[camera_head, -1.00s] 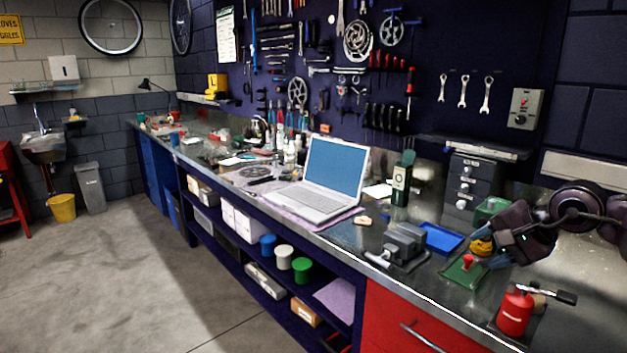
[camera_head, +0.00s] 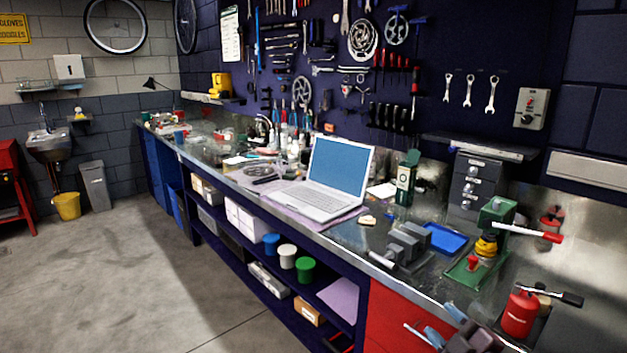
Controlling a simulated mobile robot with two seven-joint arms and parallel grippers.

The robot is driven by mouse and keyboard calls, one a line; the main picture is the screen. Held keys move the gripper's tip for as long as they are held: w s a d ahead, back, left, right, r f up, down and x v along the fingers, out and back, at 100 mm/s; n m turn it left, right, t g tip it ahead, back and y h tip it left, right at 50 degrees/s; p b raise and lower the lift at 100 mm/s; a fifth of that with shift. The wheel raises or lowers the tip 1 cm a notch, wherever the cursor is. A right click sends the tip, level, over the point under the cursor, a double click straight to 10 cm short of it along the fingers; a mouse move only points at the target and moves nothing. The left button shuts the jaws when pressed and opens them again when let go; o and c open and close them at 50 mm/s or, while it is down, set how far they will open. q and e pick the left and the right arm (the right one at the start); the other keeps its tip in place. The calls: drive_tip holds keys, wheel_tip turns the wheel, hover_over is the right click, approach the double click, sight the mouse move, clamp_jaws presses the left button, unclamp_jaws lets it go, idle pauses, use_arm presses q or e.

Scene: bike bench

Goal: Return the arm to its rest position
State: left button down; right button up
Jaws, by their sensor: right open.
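My right gripper (camera_head: 443,323) shows at the bottom edge, right of centre. Its two grey-blue fingers are apart, with nothing seen between them. It appears in front of the red drawer cabinet (camera_head: 392,318) and the bench's front edge. Most of my right arm is cut off by the bottom edge of the picture. My left gripper is not in view.
On the bench stand a green press (camera_head: 494,215) with a red-tipped lever, a red can (camera_head: 519,313), a grey vise (camera_head: 405,243), a blue tray (camera_head: 446,238) and an open laptop (camera_head: 335,172). The floor (camera_head: 130,285) at left is clear.

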drive_tip(key=s+d+f+m+g+h, duration=0.3)
drive_tip(key=s+f+m+g+h, duration=0.3)
drive_tip(key=s+f+m, duration=0.7)
drive_tip(key=s+f, duration=1)
drive_tip(key=s, duration=0.3)
drive_tip(key=shift+f, duration=0.15)
